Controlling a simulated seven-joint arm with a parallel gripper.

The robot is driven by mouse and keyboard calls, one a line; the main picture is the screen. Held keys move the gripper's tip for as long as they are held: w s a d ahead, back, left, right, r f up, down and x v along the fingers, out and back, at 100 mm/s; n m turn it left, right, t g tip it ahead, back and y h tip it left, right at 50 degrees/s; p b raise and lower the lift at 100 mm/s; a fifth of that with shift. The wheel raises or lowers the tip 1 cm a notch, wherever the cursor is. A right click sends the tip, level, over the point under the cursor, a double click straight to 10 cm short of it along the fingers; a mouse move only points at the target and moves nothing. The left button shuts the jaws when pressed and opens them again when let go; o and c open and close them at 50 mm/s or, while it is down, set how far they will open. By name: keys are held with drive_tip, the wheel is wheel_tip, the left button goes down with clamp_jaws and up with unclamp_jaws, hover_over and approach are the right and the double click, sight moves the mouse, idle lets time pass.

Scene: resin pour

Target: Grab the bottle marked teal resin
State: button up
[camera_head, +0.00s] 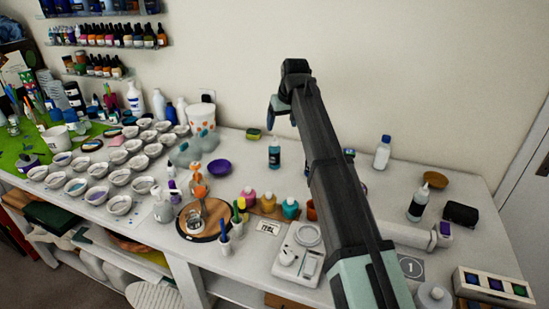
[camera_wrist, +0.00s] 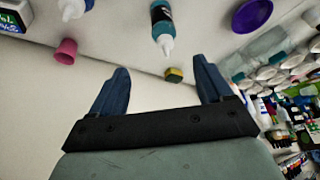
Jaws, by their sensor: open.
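A bottle of teal liquid with a dark label and pale nozzle (camera_head: 274,153) stands upright at the back of the table. It also shows near the top of the wrist view (camera_wrist: 161,20), nozzle towards my gripper. Its label is too small to read. A squat teal jar (camera_head: 290,209) stands in the row of coloured jars nearer the front. My gripper (camera_head: 281,112) is open and empty, above and behind the bottle near the wall. In the wrist view, its two blue fingers (camera_wrist: 163,88) are spread apart and the bottle is beyond them, not between them.
A sponge (camera_head: 253,134) and purple bowl (camera_head: 219,168) lie left of the bottle. Several white cups (camera_head: 120,204) crowd the left. A scale (camera_head: 299,256) stands in front; a white bottle (camera_head: 382,152) stands right. The wall (camera_head: 400,60) is close behind.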

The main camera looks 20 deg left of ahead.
sight(274, 146)
drive_tip(key=x, duration=0.8)
drive_tip(key=shift+w+a+f, duration=0.1)
drive_tip(key=shift+a+f, duration=0.1)
drive_tip(key=shift+a+x, duration=0.15)
drive_tip(key=shift+x, duration=1.15)
drive_tip(key=shift+a+x, duration=0.15)
drive_tip(key=shift+x, duration=1.15)
drive_tip(key=c, duration=1.2)
